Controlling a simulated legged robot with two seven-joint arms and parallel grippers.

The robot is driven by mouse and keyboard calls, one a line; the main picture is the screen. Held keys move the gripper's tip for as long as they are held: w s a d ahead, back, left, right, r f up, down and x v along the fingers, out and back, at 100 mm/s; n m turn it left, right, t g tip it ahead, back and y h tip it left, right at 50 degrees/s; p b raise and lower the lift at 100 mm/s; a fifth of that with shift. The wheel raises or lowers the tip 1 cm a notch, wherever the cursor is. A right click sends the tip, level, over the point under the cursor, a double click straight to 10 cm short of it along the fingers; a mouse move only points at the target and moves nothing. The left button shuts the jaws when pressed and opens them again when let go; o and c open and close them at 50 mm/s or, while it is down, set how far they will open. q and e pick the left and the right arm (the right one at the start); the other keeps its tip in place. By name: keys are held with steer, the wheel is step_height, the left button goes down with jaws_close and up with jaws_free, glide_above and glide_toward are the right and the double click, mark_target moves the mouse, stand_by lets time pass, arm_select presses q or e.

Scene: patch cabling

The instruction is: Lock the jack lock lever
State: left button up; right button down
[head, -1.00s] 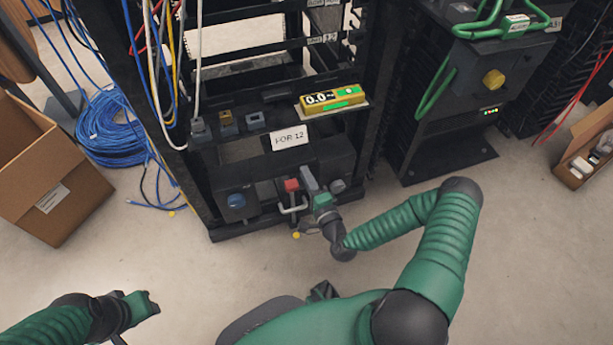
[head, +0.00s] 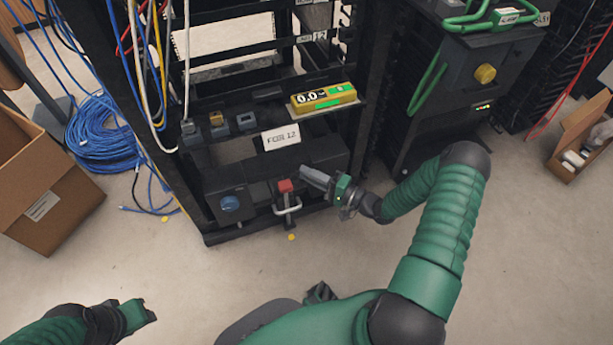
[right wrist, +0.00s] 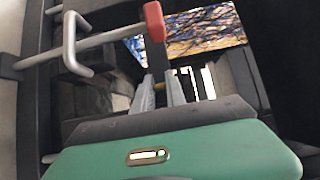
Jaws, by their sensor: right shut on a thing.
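A dark jack unit with a blue round knob (head: 230,203) sits low in the rack. A red block (head: 285,186) and a white U-shaped handle (head: 287,208) stand on its front; the red block (right wrist: 155,22) and handle (right wrist: 70,42) also show in the right wrist view. My right gripper (head: 306,173) is just right of the red block, its fingers pointing up-left. In the wrist view its grey fingers (right wrist: 174,90) are closed around a dark narrow part, which I take as the lever; the grip is mostly hidden. My left gripper (head: 148,312) is low left, away from the rack; its jaws are unclear.
A label plate (head: 281,137) and a yellow meter reading 0.0 (head: 324,97) are above the unit. Hanging cables (head: 160,70) run down the rack's left side. A cardboard box (head: 50,190) stands at left, near coiled blue cable (head: 98,140).

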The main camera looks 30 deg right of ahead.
steer(key=shift+d+f+n+g+y, duration=0.2)
steer(key=shift+d+n+g+y, duration=0.1)
steer(key=shift+y, duration=0.1)
steer(key=c, duration=1.4)
jaws_free()
steer(key=shift+c, duration=0.2)
steer(key=shift+o, duration=0.4)
steer(key=shift+r, duration=0.1)
steer(key=p+v, duration=0.7)
steer(key=v, duration=0.9)
steer(key=shift+s+f, duration=0.2)
steer(key=shift+s, duration=0.2)
